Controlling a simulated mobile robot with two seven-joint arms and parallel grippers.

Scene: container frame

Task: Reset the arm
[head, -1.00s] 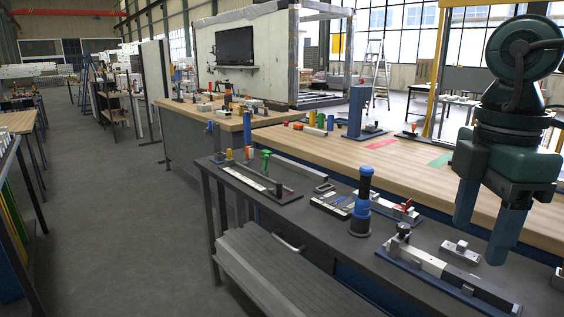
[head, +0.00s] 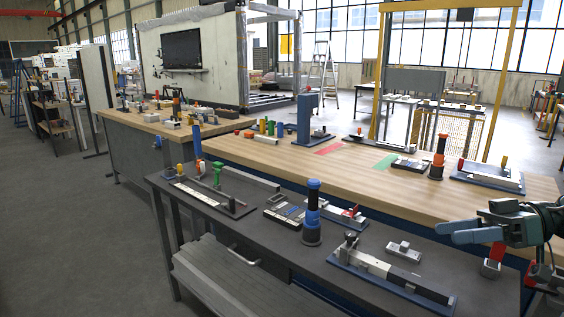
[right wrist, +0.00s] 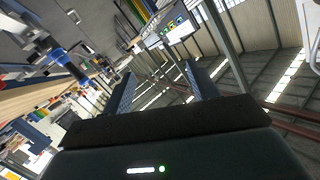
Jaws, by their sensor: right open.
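My right gripper (head: 452,231) is at the right edge in the head view. Its blue fingers point left, above the right part of the dark bench and the wooden worktop. In the right wrist view, the two fingers (right wrist: 160,84) stand apart with nothing between them. That view is tilted and shows the hall's roof and windows past the fingers. My left gripper is not in view.
The dark bench (head: 300,262) holds a black and blue cylinder (head: 312,222), a long rail fixture (head: 385,268) and small metal parts. The wooden worktop (head: 290,165) behind carries an orange and black cylinder (head: 438,160) and a blue upright block (head: 304,120).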

